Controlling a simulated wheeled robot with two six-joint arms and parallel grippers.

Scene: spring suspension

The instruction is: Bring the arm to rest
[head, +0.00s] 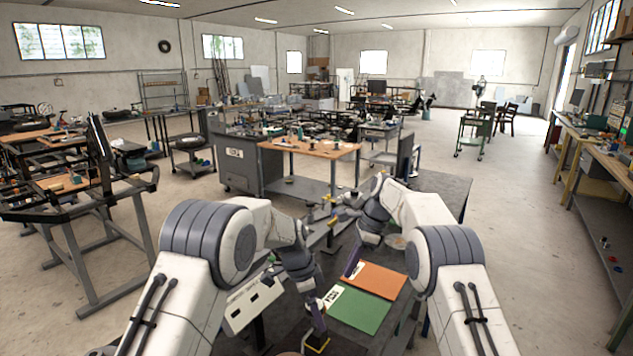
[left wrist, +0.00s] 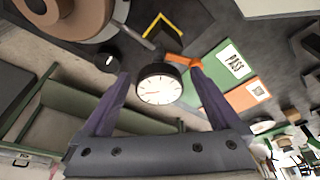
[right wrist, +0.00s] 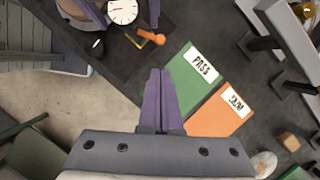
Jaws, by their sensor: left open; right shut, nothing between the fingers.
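My left gripper (left wrist: 152,92) is open, its purple fingers on either side of a round white-faced dial gauge (left wrist: 158,88); I cannot tell if they touch it. The gauge also shows at the top of the right wrist view (right wrist: 122,11), between the left fingers. In the head view my left gripper (head: 318,322) hangs low near the bench's front. In the head view my right gripper (head: 354,262) is near the orange mat (head: 378,279).
A yellow-and-black corner marker (left wrist: 165,24) and an orange-handled item (right wrist: 152,37) lie near the gauge. A wooden block (right wrist: 289,141) and a pale round dish (right wrist: 263,164) are on the dark bench. A wood-topped bench (head: 310,148) stands beyond, with open floor at right.

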